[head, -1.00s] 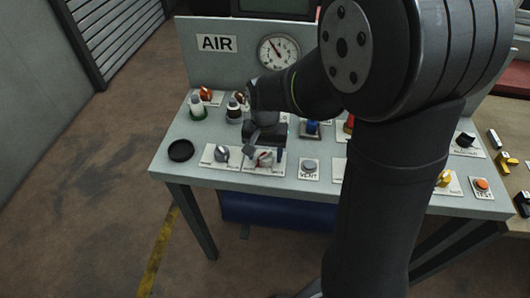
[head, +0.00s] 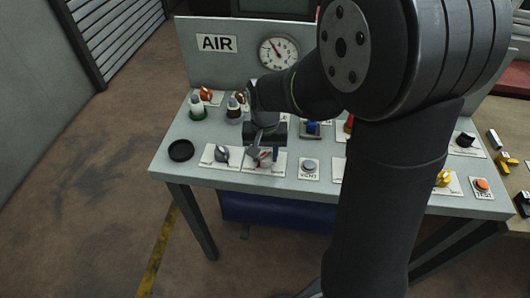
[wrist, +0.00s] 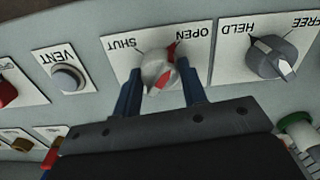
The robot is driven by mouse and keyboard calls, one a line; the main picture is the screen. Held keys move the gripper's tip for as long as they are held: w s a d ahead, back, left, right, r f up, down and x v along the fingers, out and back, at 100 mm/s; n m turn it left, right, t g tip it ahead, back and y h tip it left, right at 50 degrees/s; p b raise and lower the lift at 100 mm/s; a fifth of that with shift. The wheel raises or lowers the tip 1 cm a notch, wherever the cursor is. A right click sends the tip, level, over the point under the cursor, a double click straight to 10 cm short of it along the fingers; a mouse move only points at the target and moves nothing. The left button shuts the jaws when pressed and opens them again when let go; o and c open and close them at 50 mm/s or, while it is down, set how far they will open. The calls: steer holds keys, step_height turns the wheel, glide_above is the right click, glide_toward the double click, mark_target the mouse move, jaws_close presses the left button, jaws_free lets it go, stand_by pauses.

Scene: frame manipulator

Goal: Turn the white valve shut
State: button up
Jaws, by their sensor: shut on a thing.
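The white valve (wrist: 158,68) is a round knob with a red pointer, on a white plate marked SHUT and OPEN. In the wrist view its red pointer leans to the OPEN side. My gripper (wrist: 160,88) has one blue finger on each side of the knob and is shut on it. In the head view my gripper (head: 263,148) is over the front left of the bench, and it partly hides the valve (head: 265,159).
A grey HELD/FREE knob (wrist: 277,55) is close beside the valve plate, and a VENT button (wrist: 68,78) is on its other side. A black round dish (head: 181,150) is at the bench's left. A gauge (head: 279,51) stands behind.

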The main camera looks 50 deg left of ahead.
steer(key=n, duration=0.8)
steer(key=shift+n, duration=0.4)
steer(key=n, duration=0.4)
steer(key=shift+n, duration=1.8)
steer(key=o, duration=1)
steer(key=shift+c, duration=0.2)
